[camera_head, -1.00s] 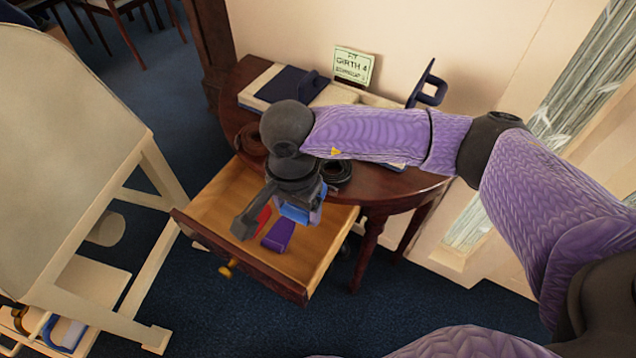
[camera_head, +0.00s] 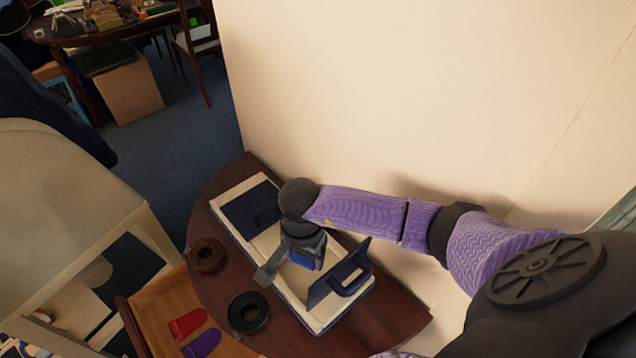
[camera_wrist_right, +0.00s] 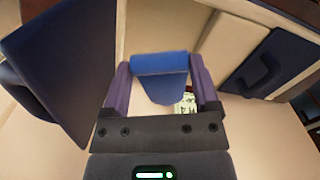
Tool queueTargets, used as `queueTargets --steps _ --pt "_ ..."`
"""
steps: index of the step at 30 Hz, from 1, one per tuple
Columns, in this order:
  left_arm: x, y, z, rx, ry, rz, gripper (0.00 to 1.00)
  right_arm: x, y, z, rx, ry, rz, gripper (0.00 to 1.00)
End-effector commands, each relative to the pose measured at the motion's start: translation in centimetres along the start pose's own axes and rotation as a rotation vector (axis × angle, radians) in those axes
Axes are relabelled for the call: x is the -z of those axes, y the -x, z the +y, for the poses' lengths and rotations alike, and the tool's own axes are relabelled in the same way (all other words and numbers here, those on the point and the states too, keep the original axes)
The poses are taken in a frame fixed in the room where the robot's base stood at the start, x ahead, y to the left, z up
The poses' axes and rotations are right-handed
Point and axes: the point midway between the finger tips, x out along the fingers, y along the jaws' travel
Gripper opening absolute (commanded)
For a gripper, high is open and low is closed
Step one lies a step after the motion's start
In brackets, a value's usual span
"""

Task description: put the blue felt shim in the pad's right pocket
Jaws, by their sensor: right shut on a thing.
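My right gripper (camera_head: 294,266) is shut on the blue felt shim (camera_head: 306,261) and holds it over the right half of the cream pad (camera_head: 325,310). In the right wrist view the blue shim (camera_wrist_right: 160,75) spans the two purple fingers, its rounded end pointing down. The pad lies on the wooden table. Its right pocket's navy flap (camera_head: 340,275) stands raised beside the gripper; it also shows at left in the right wrist view (camera_wrist_right: 60,75). The left navy flap (camera_head: 248,207) lies flat. The pocket opening is partly hidden by my gripper. My left gripper is out of view.
A red shim (camera_head: 187,324) and a purple shim (camera_head: 202,343) lie in the open drawer (camera_head: 160,300). A brown coiled strap (camera_head: 207,255) and a black one (camera_head: 248,312) lie on the table (camera_head: 385,330) in front of the pad. A wall stands close behind.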

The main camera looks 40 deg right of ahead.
Motion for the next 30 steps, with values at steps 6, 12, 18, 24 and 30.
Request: queueTargets --steps 6,12,18,24,30 --pt "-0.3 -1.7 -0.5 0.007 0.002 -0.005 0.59 0.0 -5.2 0.2 -0.004 -0.004 -0.004 0.23" --pt "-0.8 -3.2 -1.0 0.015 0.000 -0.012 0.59 0.0 -9.2 0.2 -0.004 -0.003 -0.004 0.23" --pt "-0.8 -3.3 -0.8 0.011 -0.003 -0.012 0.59 0.1 -10.1 0.1 -0.001 0.000 0.000 0.23" --pt "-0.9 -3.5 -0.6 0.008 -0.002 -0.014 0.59 0.0 -10.3 0.1 -0.001 -0.001 0.000 0.23" --pt "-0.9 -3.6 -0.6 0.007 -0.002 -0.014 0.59 0.0 -10.3 0.1 0.000 -0.001 -0.001 1.00"
